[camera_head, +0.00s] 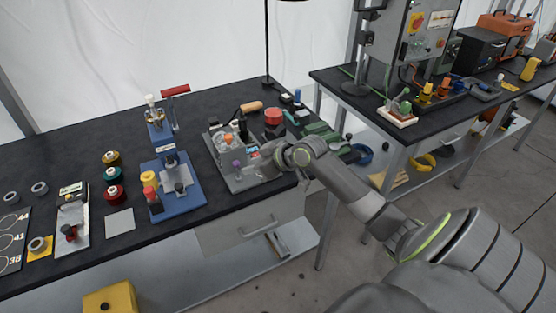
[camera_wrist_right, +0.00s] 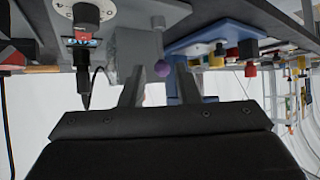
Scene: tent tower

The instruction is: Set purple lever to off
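The purple lever shows as a small purple knob (camera_head: 237,163) on the front of a grey device (camera_head: 222,140) on the dark bench. In the right wrist view, which is upside down, the purple knob (camera_wrist_right: 162,68) appears between and beyond my two fingertips. My right gripper (camera_head: 266,158) is at the right side of the grey device, close to the knob. Its fingers (camera_wrist_right: 160,84) are apart with nothing held between them. I cannot tell whether a finger touches the knob. The lever's arm and its off mark cannot be made out. My left gripper is out of view.
A blue press-like stand (camera_head: 180,200) is left of the device. A red round item (camera_head: 273,117) and a wooden-handled tool (camera_head: 251,106) lie behind it. A small display unit (camera_wrist_right: 82,40) shows beside the knob. Colored spools (camera_head: 115,174) stand farther left.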

